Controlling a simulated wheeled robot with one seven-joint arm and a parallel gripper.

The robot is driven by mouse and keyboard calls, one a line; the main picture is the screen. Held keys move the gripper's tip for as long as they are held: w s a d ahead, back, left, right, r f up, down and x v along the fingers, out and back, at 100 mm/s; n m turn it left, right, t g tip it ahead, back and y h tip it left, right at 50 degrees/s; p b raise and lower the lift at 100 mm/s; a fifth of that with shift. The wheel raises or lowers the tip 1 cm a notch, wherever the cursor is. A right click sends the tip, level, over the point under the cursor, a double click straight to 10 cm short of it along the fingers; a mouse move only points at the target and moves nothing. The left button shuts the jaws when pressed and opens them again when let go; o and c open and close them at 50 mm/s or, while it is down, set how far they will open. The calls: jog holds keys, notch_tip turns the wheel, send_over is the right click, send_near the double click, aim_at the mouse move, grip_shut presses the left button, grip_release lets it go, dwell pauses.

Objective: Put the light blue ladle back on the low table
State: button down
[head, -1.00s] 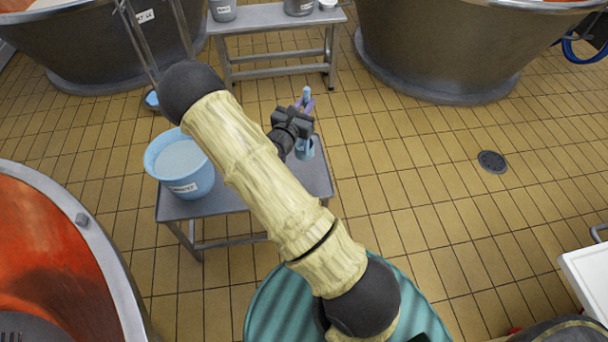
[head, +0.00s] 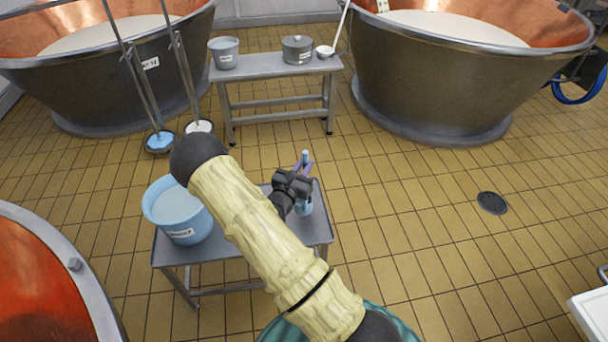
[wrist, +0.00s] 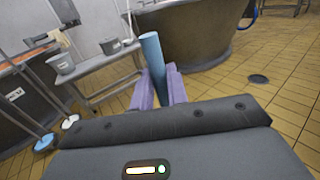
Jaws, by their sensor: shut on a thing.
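The light blue ladle is held upright in my gripper (head: 304,173). Its light blue handle (wrist: 153,58) rises between the two purple fingers in the wrist view. In the head view the handle top (head: 305,157) shows above the fingers, and the light blue cup (head: 304,206) shows below them. The cup is at the right end of the low grey table (head: 226,246). I cannot tell whether the cup touches the tabletop. My arm hides part of the table.
A light blue bucket (head: 176,222) stands on the left of the same table. A farther grey bench (head: 270,68) carries a bucket (head: 224,58), a lidded pot (head: 297,50) and a white ladle (head: 326,51). Large vats (head: 450,85) stand around.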

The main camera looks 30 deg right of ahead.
jog(key=shift+f, duration=1.75)
jog(key=shift+f+b, duration=0.2)
jog(key=shift+b, duration=0.1)
jog(key=c, duration=1.4)
grip_release()
jog(key=shift+r, duration=0.1)
jog(key=v, duration=1.2)
jog(key=shift+r, duration=0.1)
